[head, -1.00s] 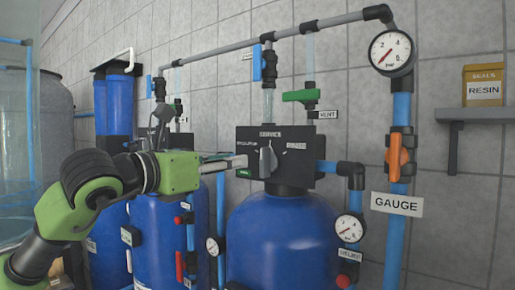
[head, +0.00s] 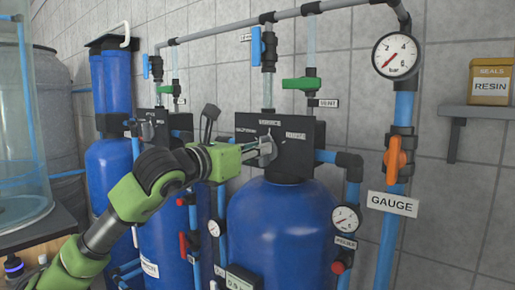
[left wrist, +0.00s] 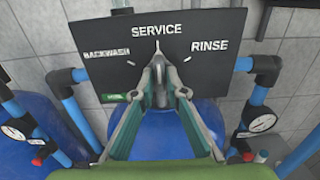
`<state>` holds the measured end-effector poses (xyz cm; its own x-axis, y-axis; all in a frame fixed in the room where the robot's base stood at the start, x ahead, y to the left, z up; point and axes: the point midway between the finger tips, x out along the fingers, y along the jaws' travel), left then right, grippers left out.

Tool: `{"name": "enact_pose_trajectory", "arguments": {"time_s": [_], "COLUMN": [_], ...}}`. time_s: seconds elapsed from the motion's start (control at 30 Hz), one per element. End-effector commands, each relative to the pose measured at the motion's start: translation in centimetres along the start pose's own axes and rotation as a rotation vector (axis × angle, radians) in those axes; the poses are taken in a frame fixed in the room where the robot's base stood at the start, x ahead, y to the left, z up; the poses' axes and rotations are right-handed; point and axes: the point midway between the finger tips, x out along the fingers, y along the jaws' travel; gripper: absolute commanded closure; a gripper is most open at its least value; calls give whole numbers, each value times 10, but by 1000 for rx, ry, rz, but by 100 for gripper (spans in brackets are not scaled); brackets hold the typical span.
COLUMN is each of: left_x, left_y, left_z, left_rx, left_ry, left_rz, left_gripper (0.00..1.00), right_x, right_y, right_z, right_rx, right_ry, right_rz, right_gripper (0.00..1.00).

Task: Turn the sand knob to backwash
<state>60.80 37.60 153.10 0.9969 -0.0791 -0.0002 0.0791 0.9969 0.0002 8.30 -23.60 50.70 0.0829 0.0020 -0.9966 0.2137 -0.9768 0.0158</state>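The sand knob (left wrist: 159,66) is a grey handle on a dark valve head (left wrist: 95,62) above a blue tank (head: 283,235). The left wrist view shows it upright, its end toward the mark under SERVICE. The BACKWASH label (left wrist: 107,53) is to its left and RINSE (left wrist: 209,46) to its right. My left gripper (left wrist: 160,80) is at the knob, with one finger on each side, and looks closed on it. In the head view, the left gripper (head: 266,150) hides much of the knob. My right gripper is not in view.
A green vent lever (head: 301,84) and a blue-handled valve (head: 257,48) are above the valve head. The gauge pipe (head: 385,240) with an orange valve (head: 397,157) stands to the right. A second blue tank (head: 160,240) stands left of the sand tank.

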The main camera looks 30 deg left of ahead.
Motion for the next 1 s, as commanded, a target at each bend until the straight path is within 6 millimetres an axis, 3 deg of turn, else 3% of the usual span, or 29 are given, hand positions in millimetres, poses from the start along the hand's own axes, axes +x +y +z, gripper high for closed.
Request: {"name": "enact_pose_trajectory", "arguments": {"time_s": [0.47, 1.0], "left_x": [0, 0], "left_y": [0, 4], "left_z": [-1, -3], "left_rx": [-44, -464], "left_ry": [-2, -4], "left_rz": [-2, -3], "left_gripper": [100, 100], "right_x": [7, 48], "right_y": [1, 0], "right_z": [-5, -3], "right_rx": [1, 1], "right_ry": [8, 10], "right_rz": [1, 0], "right_gripper": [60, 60]}}
